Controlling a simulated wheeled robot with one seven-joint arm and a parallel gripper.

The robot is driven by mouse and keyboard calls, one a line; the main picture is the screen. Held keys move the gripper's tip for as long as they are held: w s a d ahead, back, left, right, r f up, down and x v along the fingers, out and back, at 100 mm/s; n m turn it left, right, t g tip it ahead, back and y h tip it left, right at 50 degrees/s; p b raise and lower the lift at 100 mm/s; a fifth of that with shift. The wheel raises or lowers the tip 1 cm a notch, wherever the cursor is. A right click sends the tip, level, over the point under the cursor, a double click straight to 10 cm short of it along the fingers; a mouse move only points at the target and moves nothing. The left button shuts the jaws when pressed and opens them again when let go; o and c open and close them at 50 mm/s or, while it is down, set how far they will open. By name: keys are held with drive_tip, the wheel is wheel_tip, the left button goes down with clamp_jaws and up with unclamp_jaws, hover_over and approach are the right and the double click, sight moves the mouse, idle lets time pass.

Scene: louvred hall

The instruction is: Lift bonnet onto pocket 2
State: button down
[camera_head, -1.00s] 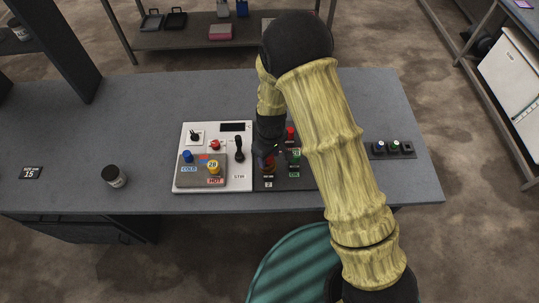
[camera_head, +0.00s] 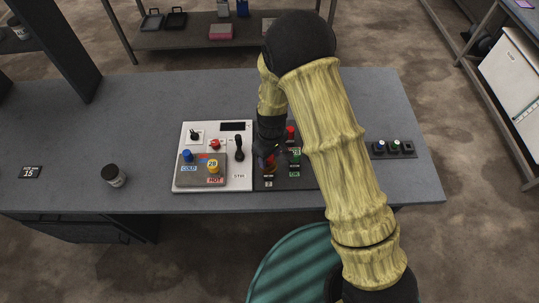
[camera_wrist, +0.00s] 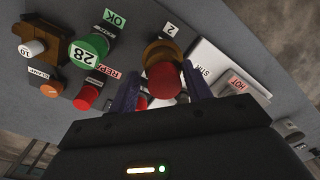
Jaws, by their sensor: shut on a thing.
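A red round cap, which I take for the bonnet (camera_wrist: 164,82), is between the two dark purple fingers of my gripper (camera_wrist: 162,72) in the wrist view. My gripper is shut on it. Right behind the cap is an amber-brown round piece (camera_wrist: 158,49), beside a label reading 2 (camera_wrist: 170,29), which marks pocket 2. The cap overlaps this piece, and I cannot tell whether they touch. In the head view my gripper (camera_head: 267,155) is over the dark panel, just above the amber piece (camera_head: 270,173) and the 2 label (camera_head: 268,184). My wrist hides part of this.
Left of the dark panel is a white panel (camera_head: 245,180) with a black lever (camera_head: 239,147) and coloured knobs. A green knob (camera_wrist: 91,46) and red button (camera_wrist: 87,98) stand close by. A dark jar (camera_head: 114,176) stands at left. Bare grey table lies between.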

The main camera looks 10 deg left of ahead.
drive_tip(key=shift+f+b, duration=0.45)
drive_tip(key=shift+f, duration=0.25)
drive_tip(key=shift+f, duration=0.2)
drive_tip(key=c, duration=0.6)
unclamp_jaws()
drive_tip(key=shift+r, duration=0.15)
wheel_tip(320, 180, up, 5)
drive_tip(key=p, duration=0.3)
